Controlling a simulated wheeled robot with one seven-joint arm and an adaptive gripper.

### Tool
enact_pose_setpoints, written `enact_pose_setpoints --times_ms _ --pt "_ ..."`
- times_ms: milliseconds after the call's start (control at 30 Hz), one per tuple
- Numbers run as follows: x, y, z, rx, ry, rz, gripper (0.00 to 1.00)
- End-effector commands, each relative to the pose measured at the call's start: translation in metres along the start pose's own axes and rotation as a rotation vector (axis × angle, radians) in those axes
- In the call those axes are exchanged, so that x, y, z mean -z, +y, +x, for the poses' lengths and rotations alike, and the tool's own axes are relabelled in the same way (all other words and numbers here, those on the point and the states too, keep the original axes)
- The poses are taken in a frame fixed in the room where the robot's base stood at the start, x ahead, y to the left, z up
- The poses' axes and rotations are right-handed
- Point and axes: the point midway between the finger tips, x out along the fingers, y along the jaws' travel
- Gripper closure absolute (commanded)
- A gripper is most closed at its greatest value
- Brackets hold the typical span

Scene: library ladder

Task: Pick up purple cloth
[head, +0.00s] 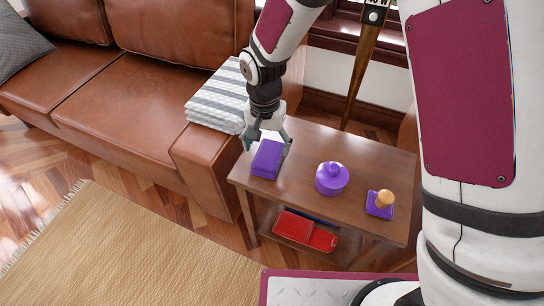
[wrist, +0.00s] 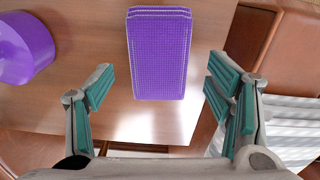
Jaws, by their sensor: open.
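The purple cloth (head: 267,159) lies folded in a flat rectangular stack near the left end of the wooden side table (head: 330,225). In the wrist view the cloth (wrist: 160,52) is at the upper middle, with its near end roughly between the fingers. My gripper (head: 265,144) is above the cloth with its fingers spread on either side of it. In the wrist view the gripper (wrist: 158,88) is open, with bare table showing between each finger and the cloth. Nothing is held.
A purple block with a wooden knob (head: 380,204) is farther right. Red items (head: 305,230) lie on the lower shelf. The brown sofa (head: 130,95), with a striped folded blanket (head: 217,100) on its arm, borders the table's left.

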Motion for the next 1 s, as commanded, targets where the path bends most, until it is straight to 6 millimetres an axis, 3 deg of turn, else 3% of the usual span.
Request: enact_pose_setpoints --times_ms 300,533,567,767,800,1000 --pt "0.001 0.002 0.044 -0.001 -0.002 -0.001 0.27" --pt "0.001 0.002 0.045 -0.001 -0.001 0.0 0.27" --pt "0.001 0.002 0.045 0.0 0.0 0.0 0.29" --pt "0.001 0.002 0.045 0.0 -0.001 0.0 0.74" --pt "0.001 0.002 0.045 0.0 -0.001 0.0 0.78" --pt "0.001 0.002 0.045 0.0 -0.001 0.0 0.78"
